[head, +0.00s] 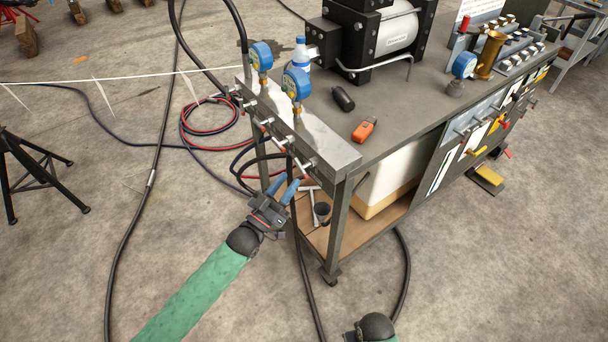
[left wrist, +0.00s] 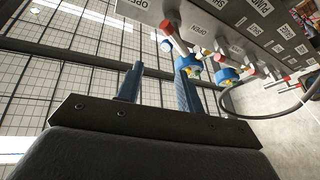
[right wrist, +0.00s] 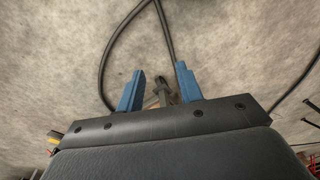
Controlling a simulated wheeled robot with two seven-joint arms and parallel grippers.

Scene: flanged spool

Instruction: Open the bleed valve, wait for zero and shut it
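The steel valve manifold (head: 315,140) runs along the cart's left edge, with several small valves on its outer face. In the left wrist view, red-tipped valve handles (left wrist: 166,28) stick out below OPEN and SHUT labels; which one is the bleed valve I cannot tell. Two blue gauges, a near one (head: 296,84) and a far one (head: 261,56), stand on the manifold; their readings are too small to read. My left gripper (head: 287,183) is open and empty, just below the near end of the manifold. My right gripper (right wrist: 157,76) is open and empty, away from the valves.
On the cart top (head: 400,105) lie an orange device (head: 364,129) and a black cylinder (head: 343,98), near a blue-capped bottle (head: 301,54) and a pump (head: 375,35). Black hoses hang around the manifold and trail on the floor.

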